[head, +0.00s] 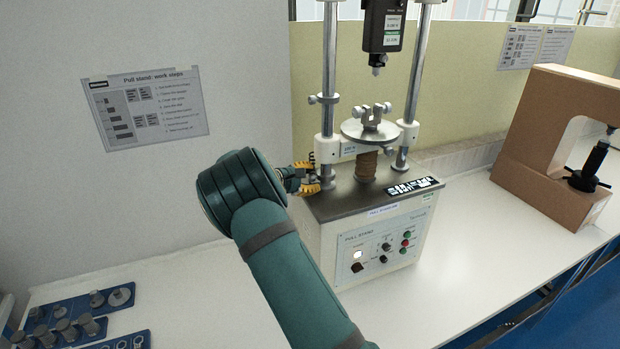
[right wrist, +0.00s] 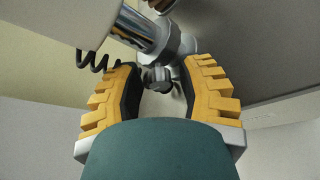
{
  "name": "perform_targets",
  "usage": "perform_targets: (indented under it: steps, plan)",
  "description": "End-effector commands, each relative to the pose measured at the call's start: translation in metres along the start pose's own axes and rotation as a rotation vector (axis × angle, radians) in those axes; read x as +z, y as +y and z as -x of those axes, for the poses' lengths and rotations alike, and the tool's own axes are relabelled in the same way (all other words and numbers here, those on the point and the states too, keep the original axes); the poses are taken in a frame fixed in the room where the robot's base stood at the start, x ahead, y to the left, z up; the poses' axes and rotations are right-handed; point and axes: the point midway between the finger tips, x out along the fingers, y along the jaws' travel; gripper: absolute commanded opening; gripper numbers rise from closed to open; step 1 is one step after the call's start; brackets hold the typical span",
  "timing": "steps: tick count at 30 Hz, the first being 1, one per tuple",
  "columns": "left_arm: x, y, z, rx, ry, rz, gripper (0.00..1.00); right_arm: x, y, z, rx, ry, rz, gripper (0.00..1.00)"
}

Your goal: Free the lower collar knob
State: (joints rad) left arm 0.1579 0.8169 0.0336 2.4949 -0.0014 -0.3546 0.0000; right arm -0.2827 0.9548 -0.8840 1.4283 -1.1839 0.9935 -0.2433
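The pull stand (head: 385,245) stands on the white bench with two upright chrome columns. The lower collar (head: 328,185) sits at the foot of the left column, partly hidden by my right gripper (head: 311,179). In the right wrist view the lower collar knob (right wrist: 157,76) is small, grey and lobed, in front of the metal collar (right wrist: 178,48). My right gripper (right wrist: 160,70) is open, its yellow-backed fingers on either side of the knob. Gaps show between the pads and the knob. My left gripper is not in view.
An upper collar (head: 323,99) with a knob is higher on the left column. A round plate (head: 370,131) and force gauge (head: 383,28) are between the columns. A coiled cable (right wrist: 92,62) hangs close to my left-hand finger. A brown frame (head: 530,135) stands right.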

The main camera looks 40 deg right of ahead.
Motion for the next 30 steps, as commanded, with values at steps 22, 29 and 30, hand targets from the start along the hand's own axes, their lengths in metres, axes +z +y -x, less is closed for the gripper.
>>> perform_targets:
  steps: [22, 29, 30]
  plan:
    - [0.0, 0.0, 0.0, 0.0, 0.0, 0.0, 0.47, 0.0, 0.001, 0.076, 0.002, 0.004, -0.001, 0.36]
    - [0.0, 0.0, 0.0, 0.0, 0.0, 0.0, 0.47, 0.0, 0.0, 0.11, 0.001, 0.001, -0.001, 0.36]
    - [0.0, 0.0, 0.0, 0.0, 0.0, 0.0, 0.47, 0.0, 0.0, 0.113, 0.0, 0.001, -0.001, 0.36]
